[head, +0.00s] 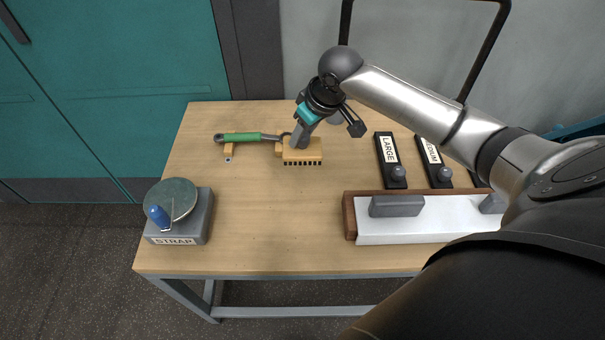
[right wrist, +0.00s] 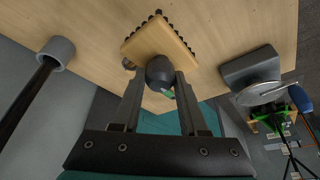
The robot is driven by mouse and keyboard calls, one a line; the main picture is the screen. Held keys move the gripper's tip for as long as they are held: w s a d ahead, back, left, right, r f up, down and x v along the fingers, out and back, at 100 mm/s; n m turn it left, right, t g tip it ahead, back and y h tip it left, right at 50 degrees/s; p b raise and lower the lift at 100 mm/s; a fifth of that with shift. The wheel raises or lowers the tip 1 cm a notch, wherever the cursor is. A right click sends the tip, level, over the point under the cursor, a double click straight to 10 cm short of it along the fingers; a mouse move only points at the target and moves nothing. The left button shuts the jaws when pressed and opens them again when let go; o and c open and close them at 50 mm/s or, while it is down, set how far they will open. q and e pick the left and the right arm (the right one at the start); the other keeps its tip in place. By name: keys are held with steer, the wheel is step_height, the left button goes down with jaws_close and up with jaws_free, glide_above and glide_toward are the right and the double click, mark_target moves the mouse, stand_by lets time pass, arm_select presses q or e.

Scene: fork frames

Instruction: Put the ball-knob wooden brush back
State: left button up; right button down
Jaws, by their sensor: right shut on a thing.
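The ball-knob wooden brush (head: 303,155) is a light wooden block with dark bristles along its edge, near the table's back middle. My right gripper (head: 299,138) comes down on it from above. In the right wrist view, the two fingers of my right gripper (right wrist: 159,78) are shut on the dark ball knob of the brush (right wrist: 158,42). The knob and fingertips hide part of the block. I cannot tell whether the bristles touch the table. My left gripper is not in view.
A green-handled tool (head: 241,137) lies on wooden rests left of the brush. A grey STRAP box (head: 207,222) stands at front left. Black LARGE (head: 386,150) and MEDIUM (head: 430,154) blocks and a white tray (head: 400,230) are at right. The table's (head: 270,225) front middle is clear.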

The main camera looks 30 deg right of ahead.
mark_target(315, 155)
steer(key=shift+f+b, duration=1.1)
steer(key=shift+f, duration=5.25)
steer(key=shift+c, duration=2.2)
jaws_free()
steer(key=shift+f, duration=0.1)
steer(key=shift+f+b, duration=0.25)
steer(key=shift+b, duration=0.55)
steer(key=p+v, duration=0.5)
steer(key=v, duration=0.9)
steer(key=shift+r+p, duration=0.15)
steer(key=shift+p, duration=0.15)
steer(key=shift+s+r, duration=0.3)
steer(key=shift+r, duration=0.25)
